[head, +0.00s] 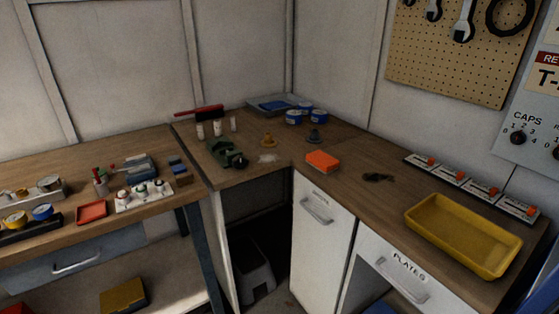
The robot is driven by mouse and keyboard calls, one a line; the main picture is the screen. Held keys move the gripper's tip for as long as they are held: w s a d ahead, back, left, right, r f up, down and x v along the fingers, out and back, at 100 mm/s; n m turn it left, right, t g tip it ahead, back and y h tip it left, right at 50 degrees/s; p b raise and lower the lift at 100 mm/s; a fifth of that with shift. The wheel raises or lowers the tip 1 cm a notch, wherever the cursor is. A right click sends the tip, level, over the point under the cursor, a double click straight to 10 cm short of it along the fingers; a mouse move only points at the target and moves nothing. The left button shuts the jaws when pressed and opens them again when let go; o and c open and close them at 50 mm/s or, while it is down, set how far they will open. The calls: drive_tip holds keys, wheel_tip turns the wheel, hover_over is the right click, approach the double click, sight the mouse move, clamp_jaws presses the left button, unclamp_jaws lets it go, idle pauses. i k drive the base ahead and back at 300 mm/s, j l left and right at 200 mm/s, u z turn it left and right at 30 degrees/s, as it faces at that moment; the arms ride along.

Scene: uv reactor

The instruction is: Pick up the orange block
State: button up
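The orange block (322,161) lies on the corner workbench, close to its inner front edge, above the white cabinet door. It is a small flat rectangular piece with a bright orange top, and its near side looks paler. Nothing covers it and nothing touches it that I can see. My gripper is not in the head view.
A dark small object (377,177) lies right of the block, and a yellow tray (462,236) stands further right. A small clear-looking item (268,158), a brass-coloured piece (268,140) and a dark green tool (227,153) lie left. Bare worktop surrounds the block.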

sight(325, 163)
drive_tip(key=i+j, duration=0.35)
drive_tip(key=i, duration=0.15)
drive_tip(key=i+j, duration=0.4)
drive_tip(key=i, duration=0.1)
